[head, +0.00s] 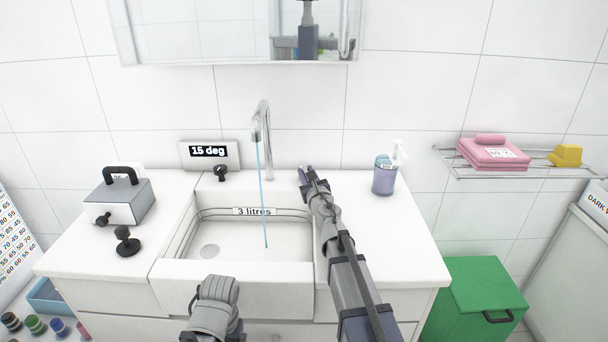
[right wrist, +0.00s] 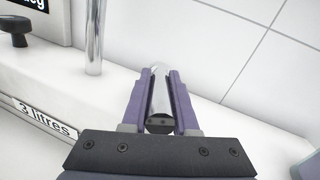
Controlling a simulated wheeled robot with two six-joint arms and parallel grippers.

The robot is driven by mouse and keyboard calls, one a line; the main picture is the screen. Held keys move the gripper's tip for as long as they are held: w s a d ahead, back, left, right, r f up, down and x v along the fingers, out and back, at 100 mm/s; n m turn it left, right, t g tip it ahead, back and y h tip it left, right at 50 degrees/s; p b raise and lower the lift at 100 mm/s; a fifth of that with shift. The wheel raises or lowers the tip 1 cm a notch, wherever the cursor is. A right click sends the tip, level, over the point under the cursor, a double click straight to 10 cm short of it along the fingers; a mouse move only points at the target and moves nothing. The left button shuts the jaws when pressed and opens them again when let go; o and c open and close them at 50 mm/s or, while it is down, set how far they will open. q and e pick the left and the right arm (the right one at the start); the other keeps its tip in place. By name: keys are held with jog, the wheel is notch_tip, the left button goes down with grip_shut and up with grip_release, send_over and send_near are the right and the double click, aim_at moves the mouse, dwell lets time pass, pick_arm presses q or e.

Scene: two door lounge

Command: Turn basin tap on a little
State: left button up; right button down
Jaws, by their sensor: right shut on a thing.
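The basin tap's tall chrome spout (head: 262,125) stands at the back of the white basin (head: 290,270). A thin blue stream of water (head: 264,200) runs from it into the basin. The spout's lower part also shows in the right wrist view (right wrist: 93,40). My right gripper (head: 306,176) is right of the spout at the back of the counter. Its purple fingers (right wrist: 160,95) are shut on a pale, shiny upright piece (right wrist: 159,88), seemingly the tap's handle, mostly hidden between them. My left gripper's fingers do not show.
A "15 deg" display (head: 208,154) with a black knob (head: 220,173) stands left of the spout. A "3 litres" label (head: 254,211) is on the basin's back wall. A grey box (head: 120,201) is at the left.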

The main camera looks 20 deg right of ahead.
jog(key=shift+d+n+y, duration=0.25)
jog(key=shift+n+y, duration=0.25)
jog(key=shift+y, duration=0.3)
jog(key=shift+d+n+y, duration=0.25)
jog(key=shift+n+y, duration=0.25)
jog(key=shift+y, duration=0.3)
jog(key=c, duration=0.7)
grip_release()
jog(key=s, duration=0.5)
jog(key=s+d, duration=0.1)
jog(key=s, duration=0.1)
jog(key=shift+s, duration=0.35)
